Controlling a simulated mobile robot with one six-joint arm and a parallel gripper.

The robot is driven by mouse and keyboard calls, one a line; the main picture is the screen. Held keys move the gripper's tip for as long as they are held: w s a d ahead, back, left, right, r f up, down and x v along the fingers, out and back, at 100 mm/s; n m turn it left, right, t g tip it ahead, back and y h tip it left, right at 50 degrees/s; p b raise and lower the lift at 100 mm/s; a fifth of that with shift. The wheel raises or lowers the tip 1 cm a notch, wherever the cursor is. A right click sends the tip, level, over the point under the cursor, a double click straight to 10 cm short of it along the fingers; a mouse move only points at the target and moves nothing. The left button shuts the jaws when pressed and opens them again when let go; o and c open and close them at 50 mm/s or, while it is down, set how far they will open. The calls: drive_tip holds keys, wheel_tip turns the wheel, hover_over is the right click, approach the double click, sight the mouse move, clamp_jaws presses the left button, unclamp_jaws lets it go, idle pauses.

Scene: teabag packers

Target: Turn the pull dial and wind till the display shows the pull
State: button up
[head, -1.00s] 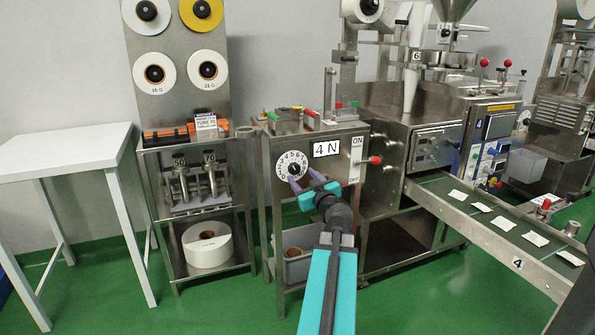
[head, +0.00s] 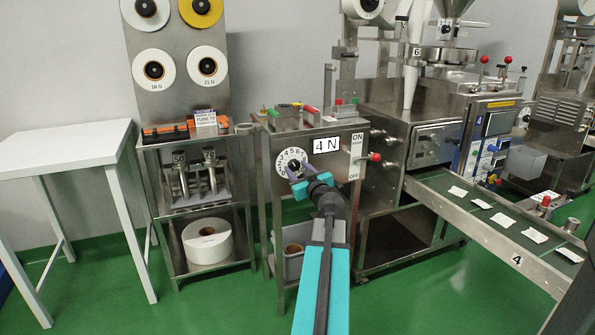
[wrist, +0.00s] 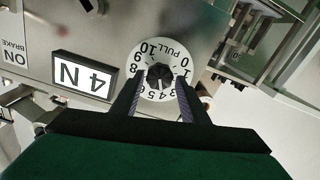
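The pull dial (head: 281,160) is a white numbered disc with a dark knob (wrist: 159,76) on the front of a steel cabinet. It also shows, upside down and marked PULL, in the wrist view (wrist: 158,48). The display (head: 326,145) right of the dial reads 4 N and also shows in the wrist view (wrist: 84,76). My gripper (wrist: 159,82) is open in front of the dial, one finger on each side of the knob. A gap seems to show on both sides of the knob. The fingers hide part of the dial's lower half in the head view.
An ON/OFF brake plate (head: 355,158) with a red-knobbed lever (head: 376,157) is right of the display. Coloured clips lie on the cabinet top (head: 310,125). A spool rack (head: 176,75) stands left, a white table (head: 65,150) further left, and a conveyor (head: 500,218) right.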

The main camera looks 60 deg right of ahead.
drive_tip(key=c, duration=0.7)
drive_tip(key=shift+o, duration=0.2)
drive_tip(key=shift+f+m+b, duration=0.1)
drive_tip(key=shift+m+b, duration=0.9)
drive_tip(key=shift+m, duration=0.1)
drive_tip(key=m+b, duration=0.2)
drive_tip(key=m, duration=0.6)
drive_tip(key=shift+m, duration=0.3)
drive_tip(key=m, duration=0.5)
